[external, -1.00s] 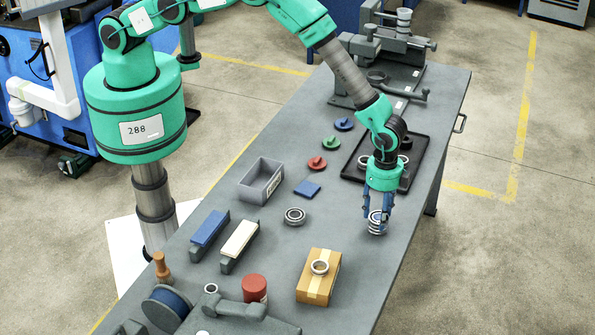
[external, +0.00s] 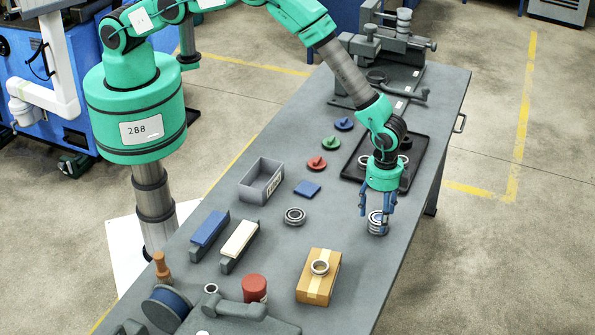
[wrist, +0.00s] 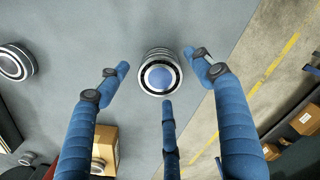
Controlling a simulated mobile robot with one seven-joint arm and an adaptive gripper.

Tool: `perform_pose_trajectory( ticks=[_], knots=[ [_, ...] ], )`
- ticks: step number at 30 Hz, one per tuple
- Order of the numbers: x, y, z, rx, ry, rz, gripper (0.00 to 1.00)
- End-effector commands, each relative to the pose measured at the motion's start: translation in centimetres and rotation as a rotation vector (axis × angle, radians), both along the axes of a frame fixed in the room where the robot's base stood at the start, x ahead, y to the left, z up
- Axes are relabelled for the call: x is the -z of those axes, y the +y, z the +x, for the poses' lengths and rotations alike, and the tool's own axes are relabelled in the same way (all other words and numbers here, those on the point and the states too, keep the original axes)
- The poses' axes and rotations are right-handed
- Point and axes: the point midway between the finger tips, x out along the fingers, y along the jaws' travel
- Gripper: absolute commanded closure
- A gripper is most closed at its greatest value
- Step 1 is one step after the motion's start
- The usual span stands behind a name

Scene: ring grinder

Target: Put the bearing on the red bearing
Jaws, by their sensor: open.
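A stack of metal bearings (external: 377,224) stands on the bench directly below my gripper (external: 377,206). In the wrist view the stack (wrist: 160,74) shows a silver ring with a dark inner band and a blue centre. My gripper's blue fingers (wrist: 163,88) are open, spread around and above the stack, and hold nothing. Another bearing (external: 295,216) lies alone to the left, and it also shows in the wrist view (wrist: 15,62). A ring-shaped bearing (external: 320,267) lies on the cardboard box. I see no clearly red bearing; a red knobbed disc (external: 317,164) lies farther back.
A cardboard box (external: 315,290) stands in front of the stack. A black tray (external: 420,150) with rings is behind my gripper. The bench's right edge is close.

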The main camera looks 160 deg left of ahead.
Motion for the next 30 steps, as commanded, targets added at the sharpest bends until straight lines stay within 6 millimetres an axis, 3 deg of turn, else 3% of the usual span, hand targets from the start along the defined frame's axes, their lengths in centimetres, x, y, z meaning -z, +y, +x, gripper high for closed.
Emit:
perform_pose_trajectory(
  ticks=[8,24,30],
  knots=[
    [-2.3,0.0,0.0,0.0,-0.001,0.001,0.34],
    [-10.0,0.1,0.1,0.0,-0.002,0.001,0.34],
    [-11.6,0.0,0.0,0.0,-0.001,0.001,0.34]
  ],
)
